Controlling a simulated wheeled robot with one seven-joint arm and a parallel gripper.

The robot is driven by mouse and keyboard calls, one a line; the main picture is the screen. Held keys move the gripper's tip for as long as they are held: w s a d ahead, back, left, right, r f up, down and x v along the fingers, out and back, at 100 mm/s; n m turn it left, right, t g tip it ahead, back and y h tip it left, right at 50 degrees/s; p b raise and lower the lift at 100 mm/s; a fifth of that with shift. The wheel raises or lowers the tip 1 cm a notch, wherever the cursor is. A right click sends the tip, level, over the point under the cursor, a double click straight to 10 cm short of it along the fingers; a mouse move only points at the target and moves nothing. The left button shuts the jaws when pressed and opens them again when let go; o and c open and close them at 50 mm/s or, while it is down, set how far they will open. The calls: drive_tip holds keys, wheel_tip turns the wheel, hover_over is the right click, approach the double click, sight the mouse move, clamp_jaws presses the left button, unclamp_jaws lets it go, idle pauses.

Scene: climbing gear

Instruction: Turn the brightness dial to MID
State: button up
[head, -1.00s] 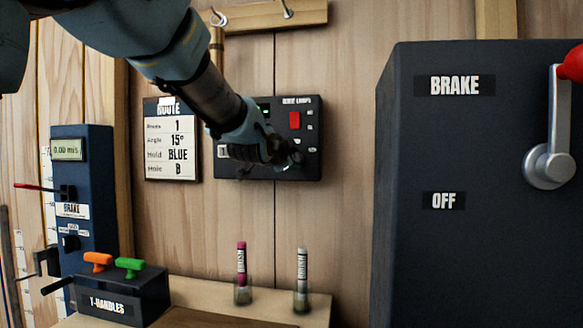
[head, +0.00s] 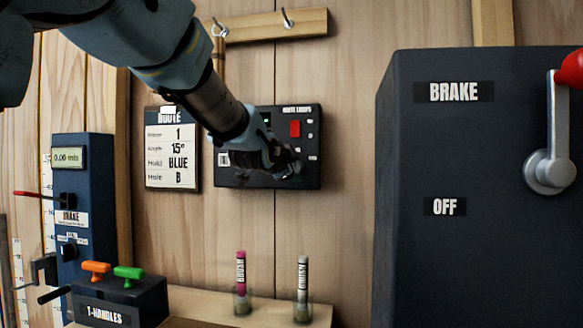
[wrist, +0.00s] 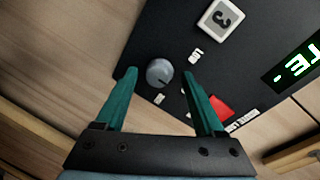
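The dial (wrist: 160,72) is a round grey knob on the black lamp panel (wrist: 255,30). In the wrist view it sits between the tips of my gripper's two teal fingers (wrist: 159,74), with a gap showing on each side. My gripper is open and holds nothing. Small white labels surround the knob, too small and turned to read surely. In the head view the panel (head: 228,178) hangs on the wooden wall, and my gripper (head: 290,168) is at its lower right, hiding the dial.
A red switch (head: 295,129) and a green display are on the same panel. A route card (head: 171,150) hangs to its left. A large dark brake box (head: 455,150) stands at right. Two markers (head: 241,270) and a T-handle block (head: 120,300) are below.

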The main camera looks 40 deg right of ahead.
drive_tip(key=v, duration=1.1)
drive_tip(key=shift+b, duration=0.35)
drive_tip(key=shift+w, duration=0.15)
drive_tip(key=w+a+f+n+y, duration=0.4)
drive_tip(key=w+a+f+n, duration=0.25)
drive_tip(key=a+f, duration=0.5)
drive_tip(key=w+a+f+n+y, duration=0.5)
drive_tip(key=w+a+f, duration=0.4)
drive_tip(key=a, duration=0.4)
drive_tip(key=s+a+f+n+g+y, duration=0.1)
drive_tip(key=s+a+f+n+g, duration=0.1)
drive_tip(key=a, duration=0.6)
drive_tip(key=s+a+f+n+g+y, duration=0.2)
drive_tip(key=s+a+f+n, duration=0.3)
drive_tip(key=a, duration=0.4)
drive_tip(key=s+a+f+n+g+y, duration=0.1)
drive_tip(key=s+a+f+n+y, duration=0.1)
drive_tip(key=a+f+n, duration=0.3)
drive_tip(key=s+a+f, duration=0.1)
drive_tip(key=a+f, duration=0.1)
drive_tip(key=a, duration=0.2)
drive_tip(key=shift+s+a+f+g+p, duration=0.2)
drive_tip(key=shift+f+g+p, duration=0.1)
drive_tip(key=shift+g+p, duration=0.1)
